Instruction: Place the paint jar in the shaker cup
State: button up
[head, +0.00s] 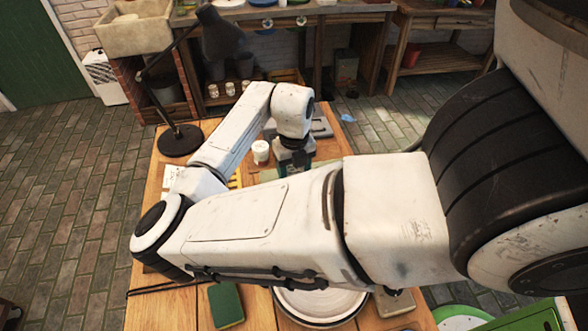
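A small white cup-like container (260,152) stands upright on the wooden table, just left of my gripper. I cannot tell whether it is the paint jar or the shaker cup. My gripper (293,158) points down over the table, and its fingers are mostly hidden behind my own arm. Dark and teal parts show at its lower end, but I cannot tell whether they belong to the gripper or to something it holds. No other jar or cup of the task can be made out clearly.
A black desk lamp (180,140) stands at the table's back left. A grey flat object (321,128) lies behind my gripper. A green sponge-like block (226,304) and a pale round plate (322,306) lie near the front. My arm crosses low over the table's middle.

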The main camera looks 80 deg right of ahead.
jog(key=shift+f, duration=0.2)
jog(key=o, duration=1.1)
notch_tip(320, 180, up, 12)
jog(key=shift+r+b, duration=0.2)
jog(key=shift+b, duration=0.1)
